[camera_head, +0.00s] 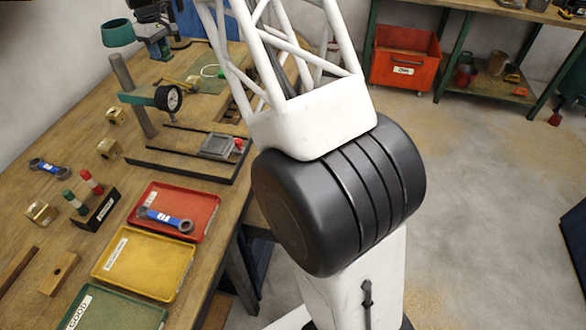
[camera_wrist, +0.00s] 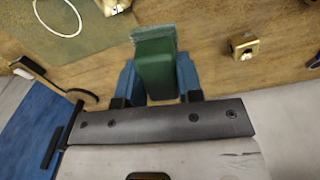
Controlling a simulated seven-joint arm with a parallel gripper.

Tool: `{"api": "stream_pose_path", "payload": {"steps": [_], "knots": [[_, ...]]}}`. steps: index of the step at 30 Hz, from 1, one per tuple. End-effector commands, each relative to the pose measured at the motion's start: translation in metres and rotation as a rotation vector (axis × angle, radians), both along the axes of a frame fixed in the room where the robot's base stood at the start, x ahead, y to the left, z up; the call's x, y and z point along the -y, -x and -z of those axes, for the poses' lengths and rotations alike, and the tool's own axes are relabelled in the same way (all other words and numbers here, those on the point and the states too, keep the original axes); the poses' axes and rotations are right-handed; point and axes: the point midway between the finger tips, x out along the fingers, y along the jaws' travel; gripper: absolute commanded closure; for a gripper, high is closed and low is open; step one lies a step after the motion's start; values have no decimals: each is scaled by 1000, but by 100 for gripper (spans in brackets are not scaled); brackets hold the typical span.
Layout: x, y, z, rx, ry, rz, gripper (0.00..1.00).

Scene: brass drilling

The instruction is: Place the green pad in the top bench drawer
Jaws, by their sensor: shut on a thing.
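The green pad (camera_wrist: 156,72) is a green block with a paler, rough face at its far end. In the wrist view it sits between the two blue fingers of my gripper (camera_wrist: 157,82), which is shut on it. The wooden bench surface shows behind it, and I cannot tell how far above it the pad is. In the head view my arm hides the gripper and the pad. A blue panel (camera_wrist: 30,130) with a dark bar handle shows at the left of the wrist view. I cannot tell whether it is the top drawer or whether it is open.
The bench holds a red tray (camera_head: 205,205) with a wrench, a yellow tray (camera_head: 145,262), a green tray (camera_head: 110,312) and a dial gauge stand (camera_head: 145,118). Brass blocks (camera_head: 108,150) lie around. A white ring (camera_wrist: 58,32) and a brass block (camera_wrist: 244,46) show in the wrist view.

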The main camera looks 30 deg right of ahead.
Motion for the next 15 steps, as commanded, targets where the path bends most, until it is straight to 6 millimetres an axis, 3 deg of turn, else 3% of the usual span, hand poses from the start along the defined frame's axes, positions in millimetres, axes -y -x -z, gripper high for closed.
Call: {"api": "stream_pose_path", "payload": {"steps": [15], "knots": [[110,93,-21,0,0,136,90]]}}
